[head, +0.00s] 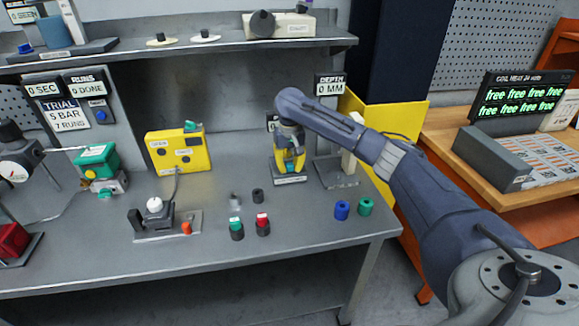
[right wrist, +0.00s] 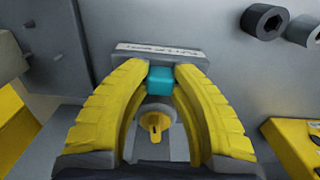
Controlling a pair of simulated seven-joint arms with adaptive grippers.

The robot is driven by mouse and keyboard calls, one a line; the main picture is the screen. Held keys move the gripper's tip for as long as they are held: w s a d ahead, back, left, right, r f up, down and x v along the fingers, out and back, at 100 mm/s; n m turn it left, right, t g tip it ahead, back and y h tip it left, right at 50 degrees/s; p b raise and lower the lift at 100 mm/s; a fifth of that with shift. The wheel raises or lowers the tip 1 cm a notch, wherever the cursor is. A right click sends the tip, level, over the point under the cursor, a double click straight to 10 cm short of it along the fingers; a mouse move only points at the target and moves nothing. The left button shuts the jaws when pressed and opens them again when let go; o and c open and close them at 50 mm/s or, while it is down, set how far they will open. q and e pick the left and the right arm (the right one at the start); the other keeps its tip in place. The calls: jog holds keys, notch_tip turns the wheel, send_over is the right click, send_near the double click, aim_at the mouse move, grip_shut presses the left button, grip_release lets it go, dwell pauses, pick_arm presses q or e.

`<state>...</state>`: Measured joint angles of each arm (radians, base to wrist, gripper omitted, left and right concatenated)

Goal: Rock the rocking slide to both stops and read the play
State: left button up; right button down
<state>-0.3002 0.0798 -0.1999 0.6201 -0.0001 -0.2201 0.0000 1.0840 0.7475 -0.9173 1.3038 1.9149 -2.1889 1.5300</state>
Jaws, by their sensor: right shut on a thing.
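My right gripper (head: 291,165) reaches down at a small labelled stand (head: 290,180) on the bench. In the right wrist view its yellow fingers (right wrist: 160,75) are shut on a small teal block (right wrist: 160,82) in front of a grey labelled plate (right wrist: 160,52). A round pale part with a yellow tab (right wrist: 155,123) sits between the fingers below the block. A dial gauge (head: 14,165) stands at the far left, its stem pointing toward a green-topped unit (head: 97,158). I cannot tell which part is the rocking slide. My left gripper is not in view.
A yellow box (head: 178,150) stands at the back. A fixture with a white knob (head: 155,205), red- and green-topped cylinders (head: 263,225), and blue (head: 342,210) and green (head: 366,206) rings are on the bench. A shelf (head: 170,50) overhangs the back.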

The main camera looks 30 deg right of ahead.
jog(key=c, duration=1.7)
grip_release()
jog(key=c, duration=2.7)
grip_release()
jog(key=c, duration=2.2)
grip_release()
jog(key=shift+a, duration=0.2)
jog(key=c, duration=2.2)
grip_release()
jog(key=shift+d, duration=0.4)
jog(key=c, duration=2.2)
grip_release()
jog(key=shift+a, duration=0.2)
jog(key=c, duration=1.1)
grip_release()
